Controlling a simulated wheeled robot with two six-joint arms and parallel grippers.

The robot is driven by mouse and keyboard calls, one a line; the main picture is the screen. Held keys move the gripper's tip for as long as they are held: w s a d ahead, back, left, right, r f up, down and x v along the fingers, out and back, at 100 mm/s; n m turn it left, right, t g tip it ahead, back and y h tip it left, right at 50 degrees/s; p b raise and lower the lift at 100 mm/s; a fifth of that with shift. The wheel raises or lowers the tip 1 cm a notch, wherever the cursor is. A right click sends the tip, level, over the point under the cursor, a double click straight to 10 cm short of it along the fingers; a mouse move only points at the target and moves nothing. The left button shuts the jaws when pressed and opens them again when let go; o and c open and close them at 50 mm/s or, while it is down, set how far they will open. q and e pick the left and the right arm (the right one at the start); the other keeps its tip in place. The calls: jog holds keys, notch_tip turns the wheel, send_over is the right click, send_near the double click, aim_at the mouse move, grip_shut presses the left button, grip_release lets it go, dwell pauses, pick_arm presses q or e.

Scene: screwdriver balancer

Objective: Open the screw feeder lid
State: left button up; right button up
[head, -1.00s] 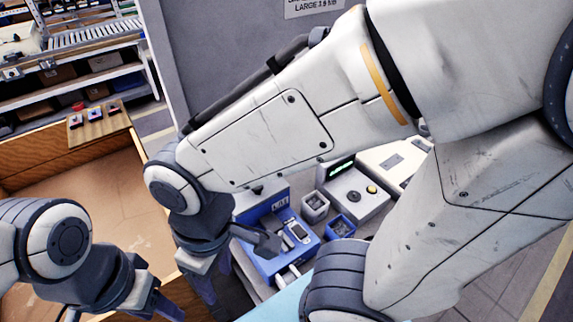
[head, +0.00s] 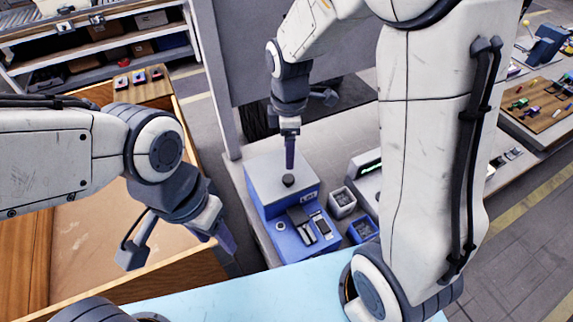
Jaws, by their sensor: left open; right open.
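The screw feeder (head: 295,243) is a blue box on the bench. Its grey lid (head: 268,170) lies flat and closed on top, with a dark round knob (head: 288,181) near the front edge. My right gripper (head: 290,164) points straight down just above and behind the knob in the picture. Its fingers line up edge-on, and I cannot tell whether they touch the knob. It is open. My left gripper (head: 227,241) is open and empty, hanging by the wooden bin's right edge, left of the feeder.
Two small bins, one grey (head: 342,201) and one blue (head: 362,230), stand right of the feeder. A wooden bin (head: 110,240) fills the left. A grey panel (head: 250,45) rises behind the bench. My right arm hides part of the bench on the right.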

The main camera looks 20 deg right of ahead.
aim_at(288, 178)
notch_tip(288, 178, down, 10)
jog(key=shift+f+p, duration=0.1)
jog(key=shift+p, duration=0.55)
grip_shut()
dwell(1.2)
